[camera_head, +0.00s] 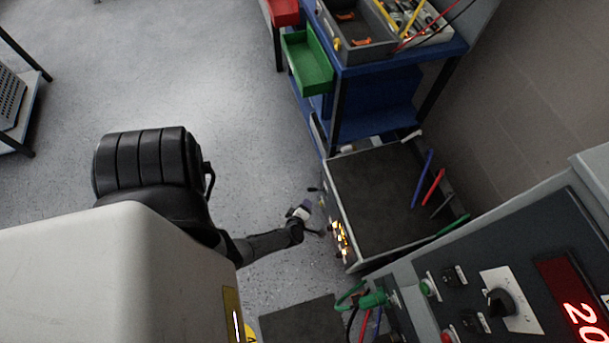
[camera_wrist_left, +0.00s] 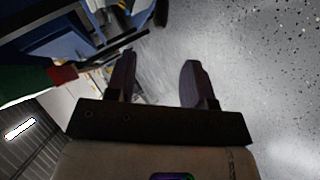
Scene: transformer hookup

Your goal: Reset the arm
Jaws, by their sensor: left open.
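My left arm reaches in from the left in the head view. Its gripper (camera_head: 317,211) is small there, over the floor beside the left side of a grey open-topped case with a dark top. In the left wrist view the gripper's two dark fingers (camera_wrist_left: 159,76) stand apart with nothing held between them, and speckled floor shows beyond. I cannot tell whether a fingertip touches the case. My right gripper is in neither view.
The case (camera_head: 375,190) holds blue, red and green rods. A blue trolley (camera_head: 372,105) with a green bin (camera_head: 306,62) stands behind it. A control panel (camera_head: 470,290) with a red display and plugged cables is at lower right. Open floor (camera_head: 190,70) lies upper left.

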